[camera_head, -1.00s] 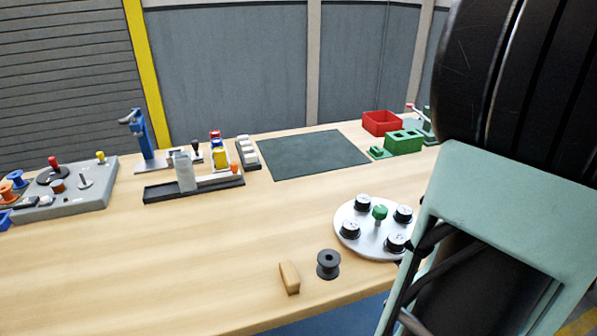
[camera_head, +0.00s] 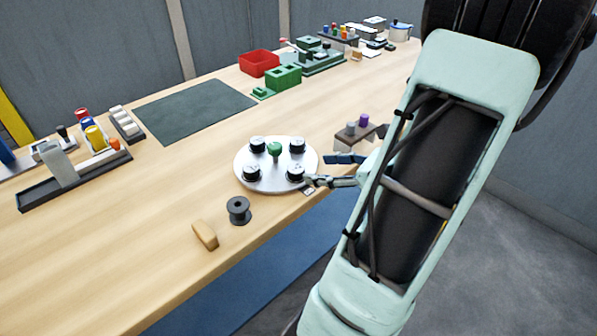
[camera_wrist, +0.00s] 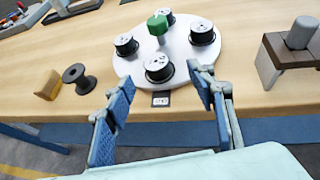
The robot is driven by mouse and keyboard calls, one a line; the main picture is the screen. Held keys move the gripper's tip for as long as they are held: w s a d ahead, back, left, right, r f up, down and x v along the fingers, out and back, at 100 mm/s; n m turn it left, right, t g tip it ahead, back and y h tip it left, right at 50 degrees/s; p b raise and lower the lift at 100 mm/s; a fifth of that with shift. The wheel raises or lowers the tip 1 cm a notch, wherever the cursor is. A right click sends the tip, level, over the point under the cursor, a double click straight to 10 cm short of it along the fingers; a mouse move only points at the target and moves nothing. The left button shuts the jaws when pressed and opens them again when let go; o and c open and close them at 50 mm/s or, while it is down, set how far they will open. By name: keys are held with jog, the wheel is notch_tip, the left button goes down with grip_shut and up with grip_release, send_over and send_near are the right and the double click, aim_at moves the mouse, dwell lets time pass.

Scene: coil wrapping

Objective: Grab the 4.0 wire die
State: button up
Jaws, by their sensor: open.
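A round white plate (camera_head: 247,181) lies near the table's front edge. Several black wire dies with pale tops stand on it around a green knob (camera_head: 275,149). In the wrist view the nearest die (camera_wrist: 159,69) stands ahead of my gripper (camera_wrist: 163,80), and other dies (camera_wrist: 126,44) (camera_wrist: 202,33) stand to its left and right. The size marks are too small to read. My gripper (camera_head: 318,171) is open and empty, its two blue-padded fingers spread at the plate's near right side. A small marked tag (camera_wrist: 161,99) lies at the table edge between the fingers.
A dark spool (camera_head: 238,210) and a tan block (camera_head: 205,235) lie left of the plate. A small brown stand (camera_head: 362,134) with grey and purple pegs is to the right. The dark mat (camera_head: 195,110) is bare.

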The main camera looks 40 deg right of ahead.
aim_at(297, 168)
jog(key=x, duration=0.2)
jog(key=shift+w+a+f, duration=0.1)
jog(key=shift+w+f, duration=0.1)
jog(key=shift+w, duration=0.1)
jog(key=x, duration=0.4)
jog(key=shift+w+a+f+b, duration=0.1)
jog(key=shift+w+a+b, duration=0.2)
jog(key=shift+a+b, duration=0.1)
jog(key=shift+w+a+f, duration=0.1)
jog(key=shift+w+f, duration=0.1)
jog(key=shift+w, duration=0.25)
grip_shut()
